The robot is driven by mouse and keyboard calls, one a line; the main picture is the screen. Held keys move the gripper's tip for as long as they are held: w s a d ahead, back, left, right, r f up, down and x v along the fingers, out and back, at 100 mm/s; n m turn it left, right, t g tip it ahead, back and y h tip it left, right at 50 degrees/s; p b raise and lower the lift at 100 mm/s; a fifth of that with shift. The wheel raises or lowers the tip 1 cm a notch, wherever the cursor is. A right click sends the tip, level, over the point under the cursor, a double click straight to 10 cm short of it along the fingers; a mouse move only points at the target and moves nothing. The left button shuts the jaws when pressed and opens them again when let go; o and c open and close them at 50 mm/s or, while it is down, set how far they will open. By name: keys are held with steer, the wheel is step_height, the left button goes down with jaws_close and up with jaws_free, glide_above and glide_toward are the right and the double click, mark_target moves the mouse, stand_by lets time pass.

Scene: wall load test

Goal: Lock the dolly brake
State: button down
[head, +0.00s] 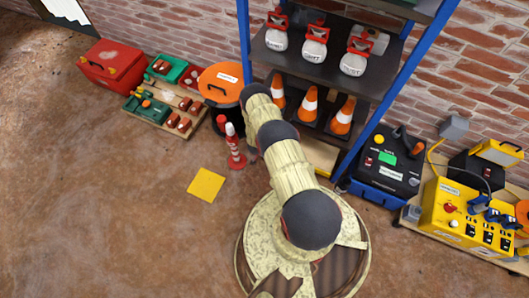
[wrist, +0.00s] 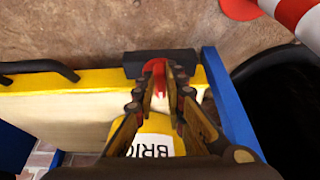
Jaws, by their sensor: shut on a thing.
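In the wrist view my gripper (wrist: 161,78) is closed on a small red piece (wrist: 155,67), which looks like the brake lever. The red piece sits at a black block (wrist: 132,62) on the yellow edge of a wooden-topped platform, apparently the dolly (wrist: 65,106). My fingers cover much of the red piece, so its exact position is unclear. In the head view the dolly (head: 320,156) shows partly at the foot of the shelf. My arm hides my gripper and the brake there.
A yellow object with a partly hidden label (wrist: 152,146) lies below my fingers. Blue shelf posts (wrist: 228,105) stand close by. A red-and-white post (head: 235,150) and a black bin with an orange lid (head: 219,82) stand left of my arm. The floor at left is mostly clear.

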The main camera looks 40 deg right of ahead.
steer(key=shift+n, duration=0.4)
steer(key=n, duration=0.1)
steer(key=n+t, duration=0.1)
steer(key=n, duration=0.1)
steer(key=shift+s+d+n+t+y, duration=0.25)
steer(key=shift+s+n+t+y, duration=0.05)
steer(key=shift+s, duration=0.05)
steer(key=n, duration=0.2)
steer(key=n+t+y, duration=0.1)
steer(key=n, duration=0.1)
steer(key=shift+s+d+y, duration=0.15)
steer(key=shift+d+y, duration=0.15)
steer(key=shift+d, duration=0.05)
steer(key=n, duration=0.1)
steer(key=n+y, duration=0.1)
steer(key=n, duration=0.2)
steer(key=shift+s+d, duration=0.1)
steer(key=shift+d, duration=0.15)
steer(key=shift+d+n+y, duration=0.15)
steer(key=shift+n+y, duration=0.35)
steer(key=shift+n, duration=0.55)
steer(key=shift+d+n+y, duration=0.1)
steer(key=shift+n+y, duration=0.4)
steer(key=shift+n, duration=0.55)
steer(key=c, duration=1.8)
jaws_free()
steer(key=shift+c, duration=0.2)
